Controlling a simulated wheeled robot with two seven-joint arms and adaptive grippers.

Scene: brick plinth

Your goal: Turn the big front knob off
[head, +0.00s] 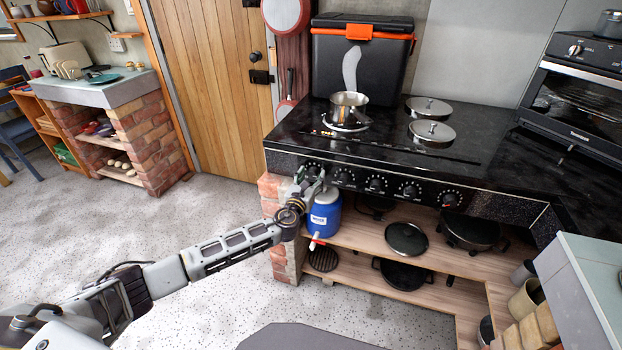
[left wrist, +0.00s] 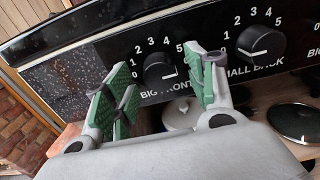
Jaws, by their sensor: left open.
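The big front knob (left wrist: 158,70) is a round black dial on the black control panel, numbered around its rim, with "BIG FRONT" printed below it. A pale mark shows on its lower right face; I cannot tell its exact setting. In the head view it is the leftmost knob (head: 312,168). My left gripper (head: 309,183) is at the panel's left end, just in front of this knob. In the left wrist view, its green-padded fingers (left wrist: 158,78) are open, one on each side of the knob. I cannot tell whether they touch it. My right gripper is out of view.
The small back knob (left wrist: 262,43) is close to the right finger. A steel pot (head: 349,108) stands on the hob, right of which are two lidded plates (head: 432,131). A blue container (head: 325,215) stands on the shelf below the panel. The floor (head: 210,250) is clear.

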